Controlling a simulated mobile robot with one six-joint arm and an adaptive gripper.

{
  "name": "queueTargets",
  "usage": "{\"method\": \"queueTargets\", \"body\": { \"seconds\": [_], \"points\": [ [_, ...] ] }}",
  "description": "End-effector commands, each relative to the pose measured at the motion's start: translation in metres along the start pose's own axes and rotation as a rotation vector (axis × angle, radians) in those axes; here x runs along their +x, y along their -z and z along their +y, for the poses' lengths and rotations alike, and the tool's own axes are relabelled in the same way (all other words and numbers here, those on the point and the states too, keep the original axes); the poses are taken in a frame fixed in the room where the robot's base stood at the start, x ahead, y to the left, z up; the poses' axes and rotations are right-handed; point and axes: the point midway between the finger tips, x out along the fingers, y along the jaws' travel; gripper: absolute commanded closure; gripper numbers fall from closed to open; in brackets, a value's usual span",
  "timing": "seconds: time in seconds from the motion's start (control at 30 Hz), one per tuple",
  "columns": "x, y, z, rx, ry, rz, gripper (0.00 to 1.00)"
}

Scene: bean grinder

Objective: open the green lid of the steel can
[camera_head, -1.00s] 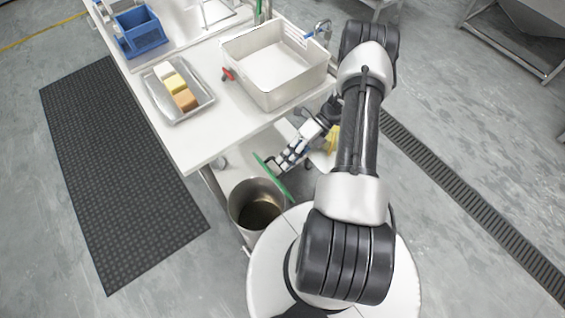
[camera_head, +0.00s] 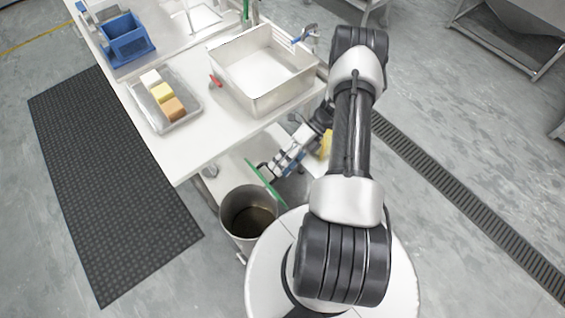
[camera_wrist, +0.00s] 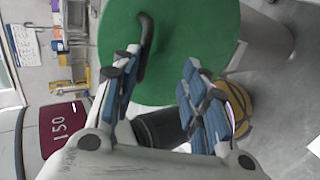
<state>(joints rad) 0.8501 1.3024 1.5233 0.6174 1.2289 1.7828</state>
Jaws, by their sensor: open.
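The steel can (camera_head: 228,221) stands on the floor by the table's near corner, its mouth uncovered and dark inside. Its green lid (camera_head: 266,187) stands steeply tilted at the can's right side, seen nearly edge-on in the head view. In the wrist view the lid's round green face (camera_wrist: 190,35) fills the top middle, with a black curved handle (camera_wrist: 146,45). My gripper (camera_wrist: 160,74) is open in front of this face. The left finger is close to the handle; I cannot tell whether it touches. The lid's hinge is not clearly seen.
A white table (camera_head: 205,145) stands above and left of the can, carrying a steel basin (camera_head: 285,103), a tray (camera_head: 140,100) with several blocks, and a blue bin (camera_head: 128,45). A yellow object (camera_head: 326,145) is near my gripper. A black mat (camera_head: 110,190) lies left.

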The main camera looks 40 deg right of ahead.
Motion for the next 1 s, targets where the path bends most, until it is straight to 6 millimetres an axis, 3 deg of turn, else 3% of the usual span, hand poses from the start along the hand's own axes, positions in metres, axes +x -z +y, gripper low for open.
{"method": "queueTargets", "body": {
  "seconds": [0.17,0.53,1.0],
  "points": [
    [0.003,0.002,-0.006,0.004,0.016,0.004,0.70],
    [-0.006,0.002,-0.006,0.006,0.017,0.001,0.70],
    [-0.099,0.001,-0.002,0.002,0.011,-0.003,0.70]
  ]
}}
